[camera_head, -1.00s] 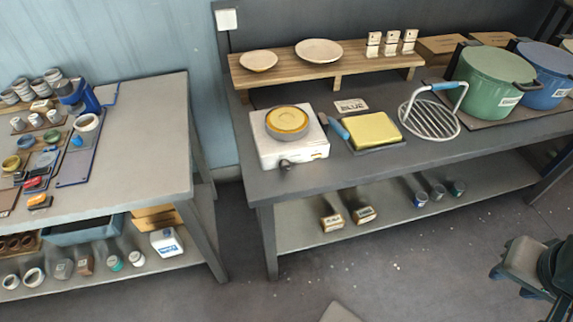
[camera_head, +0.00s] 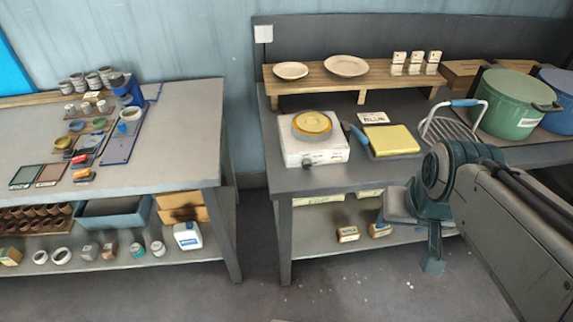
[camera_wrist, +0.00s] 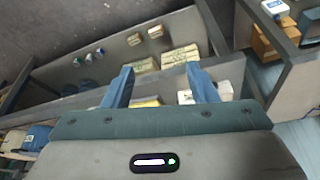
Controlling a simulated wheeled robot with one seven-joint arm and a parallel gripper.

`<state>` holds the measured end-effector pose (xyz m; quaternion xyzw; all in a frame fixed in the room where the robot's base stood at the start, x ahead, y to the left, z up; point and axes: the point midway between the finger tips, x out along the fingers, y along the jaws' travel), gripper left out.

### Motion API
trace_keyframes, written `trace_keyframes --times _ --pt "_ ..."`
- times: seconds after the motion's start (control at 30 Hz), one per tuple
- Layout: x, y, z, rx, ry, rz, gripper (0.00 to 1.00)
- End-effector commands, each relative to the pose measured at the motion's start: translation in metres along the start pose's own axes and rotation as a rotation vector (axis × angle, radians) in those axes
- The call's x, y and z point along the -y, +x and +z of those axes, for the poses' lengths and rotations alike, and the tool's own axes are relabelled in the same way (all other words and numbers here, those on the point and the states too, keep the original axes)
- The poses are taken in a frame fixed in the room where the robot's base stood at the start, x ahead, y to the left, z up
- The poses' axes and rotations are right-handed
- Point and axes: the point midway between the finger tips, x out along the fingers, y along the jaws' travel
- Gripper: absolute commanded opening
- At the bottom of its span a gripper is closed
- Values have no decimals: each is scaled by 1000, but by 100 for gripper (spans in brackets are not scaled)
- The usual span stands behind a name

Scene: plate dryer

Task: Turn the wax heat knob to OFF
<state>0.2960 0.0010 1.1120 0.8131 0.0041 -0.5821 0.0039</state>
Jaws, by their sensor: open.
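A white hot plate (camera_head: 322,153) stands near the left end of the right-hand table in the head view. A round pan of yellow wax (camera_head: 312,124) sits on its top. The small dark heat knob (camera_head: 307,164) is on its front face, left of the middle; its setting is too small to read. My gripper (camera_head: 408,243) is in front of the table, to the right of and lower than the knob, and touches nothing that I can make out. In the wrist view my gripper (camera_wrist: 160,82) has its two blue fingers apart with nothing held between them.
A yellow block on a dark tray (camera_head: 391,140) lies right of the hot plate, with a blue-handled tool (camera_head: 357,136) between. A wire rack (camera_head: 450,128) and a green pot (camera_head: 510,103) stand farther right. The lower shelf holds small boxes (camera_head: 347,234). Floor before the table is clear.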

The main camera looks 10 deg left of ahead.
Motion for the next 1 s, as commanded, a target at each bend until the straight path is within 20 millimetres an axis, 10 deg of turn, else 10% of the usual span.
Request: trace_keyframes --times 0.5,1.0 --pt "34 166 -71 -486 -57 -77 52" --pt "97 274 -111 -994 -110 -255 52"
